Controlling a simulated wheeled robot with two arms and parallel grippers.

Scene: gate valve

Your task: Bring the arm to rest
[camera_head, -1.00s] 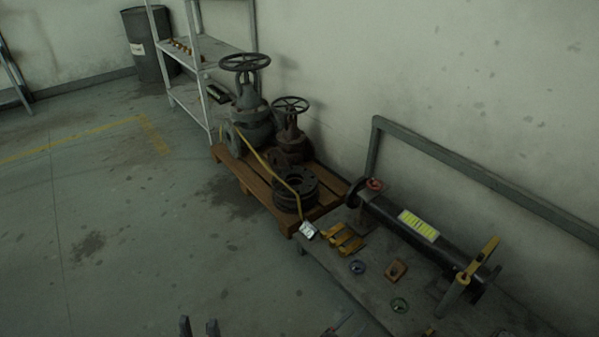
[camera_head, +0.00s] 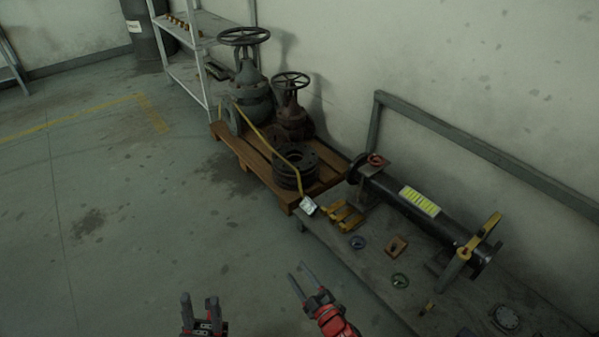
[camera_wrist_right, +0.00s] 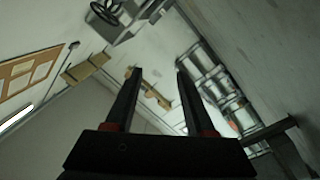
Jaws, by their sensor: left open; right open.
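My left gripper (camera_head: 199,309) shows at the bottom of the head view, its two dark fingers apart and pointing up the picture, with nothing between them. My right gripper (camera_head: 298,276) is to its right, open and empty, with a red and black wrist behind it. It is over the floor, just left of the workbench (camera_head: 345,258) in the picture. In the right wrist view the two fingers (camera_wrist_right: 160,75) stand apart with only the tilted room between them. Neither gripper touches anything that I can see.
A metal shelf (camera_head: 205,20) stands further back. The floor (camera_head: 130,240) at left is clear.

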